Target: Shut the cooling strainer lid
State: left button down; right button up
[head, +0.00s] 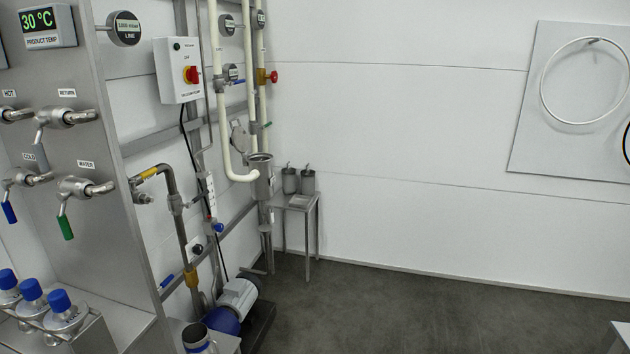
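A grey cylindrical vessel (263,180), which looks like the cooling strainer, stands on the pipework near the room corner. Its round top appears uncovered and dark inside. Neither of my grippers is in the head view.
A small metal stand (300,203) with two grey canisters is right of the vessel. A pump (236,300) sits on the floor below. A valve panel (75,160) and blue-capped bottles (62,308) are at left. Open floor (400,305) lies to the right.

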aim_at(239, 136)
jog(key=i, duration=1.75)
jog(key=i+u, duration=0.15)
jog(key=i, duration=0.45)
jog(key=i+l+u, duration=0.1)
jog(key=i, duration=0.55)
jog(key=i+l+u, duration=0.15)
jog(key=i, duration=0.45)
jog(key=l, duration=0.1)
